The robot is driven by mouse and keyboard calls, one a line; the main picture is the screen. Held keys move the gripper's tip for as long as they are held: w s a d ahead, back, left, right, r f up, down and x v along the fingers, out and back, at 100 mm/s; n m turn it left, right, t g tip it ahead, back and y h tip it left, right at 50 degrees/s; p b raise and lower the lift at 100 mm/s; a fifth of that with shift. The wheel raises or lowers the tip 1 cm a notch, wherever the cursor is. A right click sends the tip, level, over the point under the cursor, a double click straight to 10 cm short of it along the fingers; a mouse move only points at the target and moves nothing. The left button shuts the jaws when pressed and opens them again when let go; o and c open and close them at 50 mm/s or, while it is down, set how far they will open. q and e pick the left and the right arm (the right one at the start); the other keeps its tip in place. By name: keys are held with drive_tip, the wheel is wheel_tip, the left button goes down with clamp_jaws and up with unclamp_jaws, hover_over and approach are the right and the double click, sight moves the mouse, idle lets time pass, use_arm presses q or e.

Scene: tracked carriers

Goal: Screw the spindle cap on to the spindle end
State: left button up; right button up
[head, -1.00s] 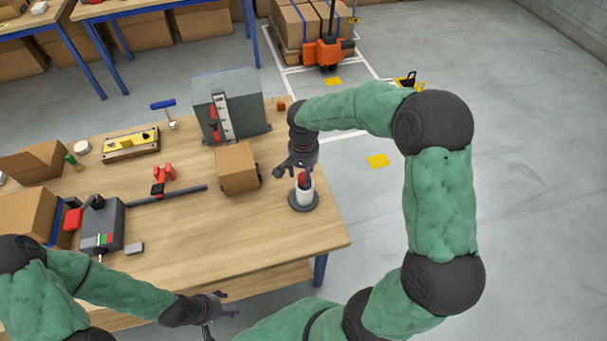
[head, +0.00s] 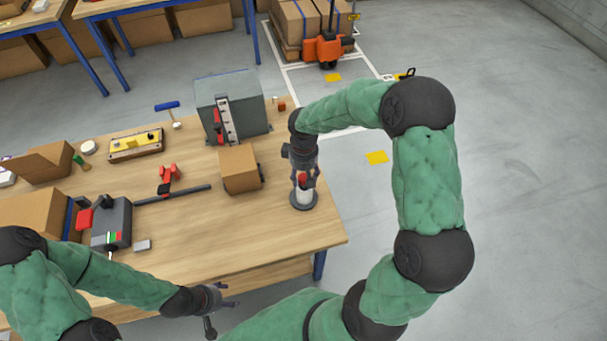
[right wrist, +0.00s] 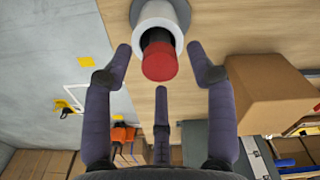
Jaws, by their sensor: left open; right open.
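A red-topped piece with a dark collar (right wrist: 160,62), which I take to be the spindle cap, sits in a white cylinder (right wrist: 168,12). In the head view the white cylinder (head: 304,197) stands on a dark round base near the bench's right edge. My right gripper (head: 304,178) is open just above it. In the right wrist view its fingers (right wrist: 160,66) are spread around the red top, with visible gaps. My left gripper (head: 220,301) is open and empty at the bench's front edge. A dark rod (head: 180,194) runs from a grey unit (head: 112,222); I cannot tell whether it is the spindle.
A cardboard box (head: 239,168) stands left of the right gripper, with a grey cabinet (head: 232,105) behind it. A red clamp-like piece (head: 170,173) sits by the rod. The bench's front right (head: 240,235) is clear.

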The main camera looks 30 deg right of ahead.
drive_tip(key=n+p, duration=0.1)
drive_tip(key=n, duration=0.2)
drive_tip(key=n+p, duration=0.3)
drive_tip(key=n, duration=0.1)
drive_tip(key=shift+r, duration=0.2)
drive_tip(key=n+p, duration=0.2)
drive_tip(key=n, duration=0.1)
drive_tip(key=shift+n, duration=0.4)
drive_tip(key=shift+f+n+p, duration=0.15)
drive_tip(key=shift+n+p, duration=0.45)
drive_tip(key=shift+n, duration=0.3)
drive_tip(key=shift+f, duration=0.1)
